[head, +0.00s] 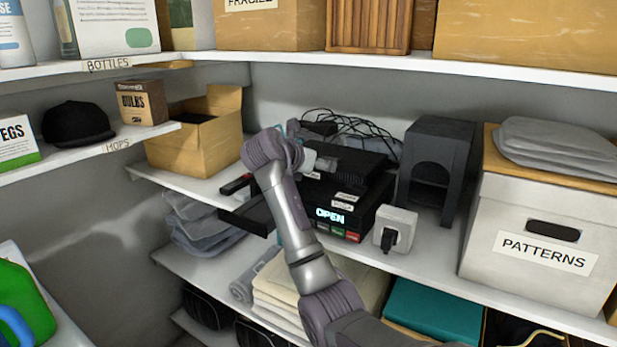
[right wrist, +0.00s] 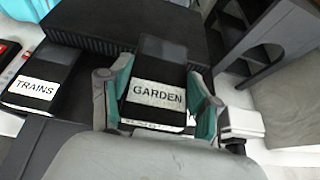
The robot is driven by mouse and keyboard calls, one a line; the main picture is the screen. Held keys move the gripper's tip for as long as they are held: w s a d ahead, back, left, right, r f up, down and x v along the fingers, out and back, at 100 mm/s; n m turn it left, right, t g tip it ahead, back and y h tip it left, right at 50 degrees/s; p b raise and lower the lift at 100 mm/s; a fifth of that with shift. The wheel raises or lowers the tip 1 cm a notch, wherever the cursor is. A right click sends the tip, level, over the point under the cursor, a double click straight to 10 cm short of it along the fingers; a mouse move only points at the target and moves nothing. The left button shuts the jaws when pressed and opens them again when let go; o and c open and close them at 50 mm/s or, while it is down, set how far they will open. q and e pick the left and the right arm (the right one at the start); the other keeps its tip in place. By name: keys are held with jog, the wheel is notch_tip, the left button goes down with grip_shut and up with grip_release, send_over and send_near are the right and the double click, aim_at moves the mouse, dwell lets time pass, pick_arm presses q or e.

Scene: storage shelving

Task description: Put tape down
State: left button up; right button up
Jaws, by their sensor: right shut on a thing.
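A dark tape labelled GARDEN (right wrist: 155,97) sits between the fingers of my right gripper (right wrist: 158,88) in the right wrist view, with a teal pad against each side. A second dark tape labelled TRAINS (right wrist: 35,88) lies to its left. In the head view my right gripper (head: 316,162) is over the black player (head: 325,215) on the middle shelf, and its fingers are partly hidden by my arm. The player's display reads OPEN. I cannot tell whether the GARDEN tape touches the surface below it. My left gripper is not in view.
A dark stand (head: 436,165), a white plug socket box (head: 395,230) and a PATTERNS box (head: 535,245) stand to the right. An open cardboard box (head: 193,145) stands at left, and cables (head: 355,125) lie behind. The upper shelf (head: 400,62) runs above.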

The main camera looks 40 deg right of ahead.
aim_at(309, 191)
jog(key=w, duration=0.1)
jog(key=w+f, duration=0.1)
jog(key=w, duration=0.1)
jog(key=shift+d+f, duration=0.1)
jog(key=shift+f, duration=0.2)
jog(key=shift+w+f+p, duration=0.25)
jog(key=shift+f+p, duration=0.1)
notch_tip(309, 191, down, 3)
jog(key=shift+f+p, duration=0.1)
jog(key=shift+p, duration=0.45)
jog(key=shift+f, duration=0.35)
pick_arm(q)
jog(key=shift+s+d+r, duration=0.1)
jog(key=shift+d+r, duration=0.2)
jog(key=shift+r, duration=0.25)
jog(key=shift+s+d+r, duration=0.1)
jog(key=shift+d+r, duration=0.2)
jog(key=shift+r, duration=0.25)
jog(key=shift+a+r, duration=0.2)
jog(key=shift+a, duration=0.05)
pick_arm(e)
jog(key=o, duration=1.2)
jog(key=shift+f, duration=0.15)
